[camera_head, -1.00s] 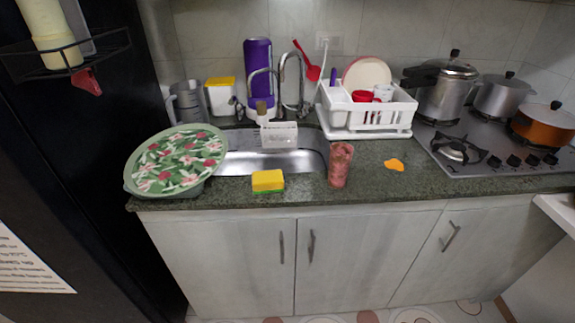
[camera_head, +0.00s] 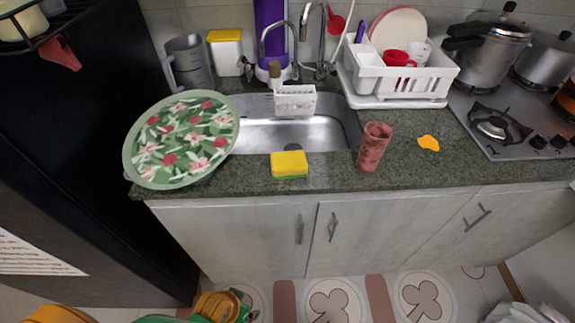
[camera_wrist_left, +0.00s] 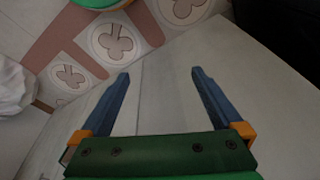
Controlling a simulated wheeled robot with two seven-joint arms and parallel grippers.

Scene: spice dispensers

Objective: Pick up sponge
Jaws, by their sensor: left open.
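The sponge (camera_head: 289,164) is yellow with a green underside. It lies on the front edge of the dark green counter, just in front of the sink, in the head view. In the left wrist view my left gripper (camera_wrist_left: 160,75) has its two blue fingers spread wide with nothing between them. It faces the pale cabinet doors and patterned floor, and the sponge is not in that view. Part of my arm shows at the bottom of the head view, well below the counter and apart from the sponge. My right gripper cannot be made out.
A round floral-topped basin (camera_head: 182,138) stands left of the sponge. A reddish cup (camera_head: 373,147) stands to its right, with an orange patch (camera_head: 428,143) beyond. The sink (camera_head: 290,135) and white dish rack (camera_head: 398,80) are behind. Pale cabinets (camera_head: 240,238) lie below the counter edge.

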